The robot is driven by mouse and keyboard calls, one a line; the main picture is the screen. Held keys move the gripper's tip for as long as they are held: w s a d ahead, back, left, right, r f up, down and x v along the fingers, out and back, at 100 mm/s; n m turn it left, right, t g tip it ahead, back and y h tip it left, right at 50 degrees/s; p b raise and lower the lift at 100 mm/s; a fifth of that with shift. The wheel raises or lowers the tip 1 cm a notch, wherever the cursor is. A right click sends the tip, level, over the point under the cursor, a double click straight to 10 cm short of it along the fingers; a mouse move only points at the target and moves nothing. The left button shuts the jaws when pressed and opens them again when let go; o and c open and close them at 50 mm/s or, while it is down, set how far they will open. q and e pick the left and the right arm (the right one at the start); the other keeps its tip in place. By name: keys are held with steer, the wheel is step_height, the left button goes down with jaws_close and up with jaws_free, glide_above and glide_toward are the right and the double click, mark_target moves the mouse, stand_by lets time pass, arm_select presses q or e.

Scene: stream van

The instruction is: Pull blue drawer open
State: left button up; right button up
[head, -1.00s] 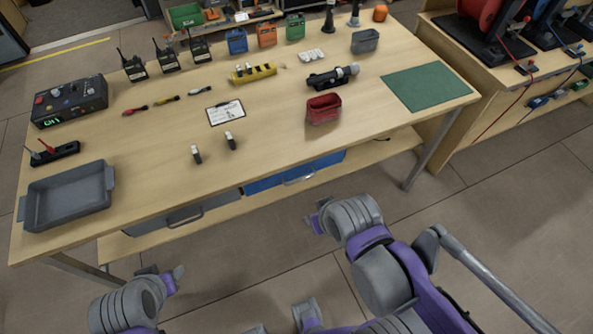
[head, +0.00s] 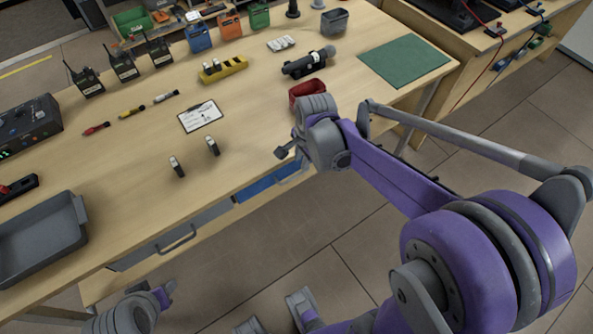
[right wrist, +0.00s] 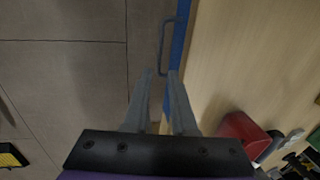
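The blue drawer (head: 257,189) is under the front edge of the workbench and looks shut. Its handle (head: 289,179) shows at the right part of its front. My right gripper (head: 285,152) is near the bench edge above the drawer, partly hidden by its own wrist. In the right wrist view the fingers (right wrist: 159,76) are apart and empty. The blue drawer front (right wrist: 182,35) and its bar handle (right wrist: 163,45) lie just beyond them, the handle's near end close to the fingertips. My left gripper (head: 166,292) is low at the lower left; its opening is unclear.
A grey drawer (head: 170,240) sits left of the blue one. A red bin (head: 306,91) stands on the bench just behind my right wrist; it also shows in the right wrist view (right wrist: 240,135). The floor in front of the drawers is clear.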

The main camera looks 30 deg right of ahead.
mark_target(297, 175)
steer(key=f, duration=0.3)
steer(key=w+f+b, duration=0.1)
steer(key=f, duration=0.5)
steer(key=shift+w, duration=0.3)
steer(key=shift+r, duration=0.1)
jaws_close()
stand_by(0.8)
